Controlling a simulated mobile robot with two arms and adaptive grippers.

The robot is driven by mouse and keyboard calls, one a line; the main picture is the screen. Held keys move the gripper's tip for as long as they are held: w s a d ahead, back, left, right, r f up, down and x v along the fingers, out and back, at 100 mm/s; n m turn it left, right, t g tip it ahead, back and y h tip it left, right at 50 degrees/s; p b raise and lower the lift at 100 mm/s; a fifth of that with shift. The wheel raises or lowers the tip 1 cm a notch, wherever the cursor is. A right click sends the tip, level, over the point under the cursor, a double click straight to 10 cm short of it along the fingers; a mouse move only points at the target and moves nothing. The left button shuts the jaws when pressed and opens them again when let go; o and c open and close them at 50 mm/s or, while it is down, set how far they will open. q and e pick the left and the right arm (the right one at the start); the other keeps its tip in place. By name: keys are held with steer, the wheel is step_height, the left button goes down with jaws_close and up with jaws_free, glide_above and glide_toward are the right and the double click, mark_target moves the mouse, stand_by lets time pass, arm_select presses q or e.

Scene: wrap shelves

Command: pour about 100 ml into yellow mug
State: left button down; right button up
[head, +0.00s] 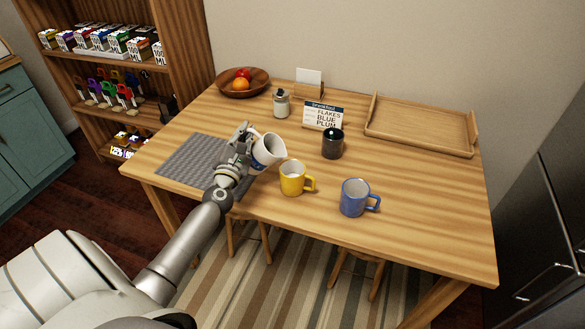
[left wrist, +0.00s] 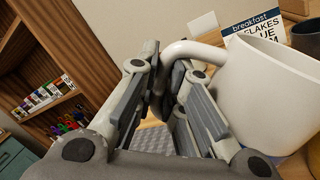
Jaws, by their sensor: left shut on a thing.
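A white jug (head: 267,152) with a blue band hangs over the table, just up and left of the yellow mug (head: 292,178). It is tilted to the right, and no liquid or stream shows. My left gripper (head: 241,146) is shut on the jug's handle. In the left wrist view the jug (left wrist: 270,95) is on the right, with its handle (left wrist: 190,50) between the fingers (left wrist: 172,85). The yellow mug stands upright, handle to the right; its contents are unclear. My right gripper is not in view.
A blue mug (head: 354,198) stands right of the yellow mug, and a dark cup (head: 332,143) behind it. Farther back are a breakfast sign (head: 323,115), a lidded jar (head: 281,104), a fruit bowl (head: 228,84) and a wooden tray (head: 415,128). A grey mat (head: 187,160) lies left.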

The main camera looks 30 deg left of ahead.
arm_select(q)
steer(key=shift+a+n, duration=0.25)
steer(key=shift+n, duration=0.25)
steer(key=shift+n+g, duration=0.3)
steer(key=shift+n, duration=0.5)
steer(key=f+b, duration=0.1)
steer(key=a+f+b, duration=0.1)
steer(key=f, duration=0.1)
steer(key=f+b, duration=0.1)
steer(key=shift+s+a+f+b, duration=0.15)
steer(key=shift+s+a+b, duration=0.1)
steer(key=shift+b, duration=0.05)
steer(key=shift+s+a+f+n+g+p, duration=0.2)
steer(key=shift+a+f+n, duration=0.4)
steer(key=shift+n, duration=0.45)
steer(key=shift+s+a+f+n+g+p, duration=0.2)
steer(key=shift+a+f+n, duration=0.25)
steer(key=shift+a+n, duration=0.4)
steer(key=shift+s+a+f+n+g+p, duration=0.1)
steer(key=shift+a+f+n+g+p, duration=0.3)
steer(key=shift+n, duration=0.8)
steer(key=shift+a+f, duration=0.1)
steer(key=shift+f, duration=0.05)
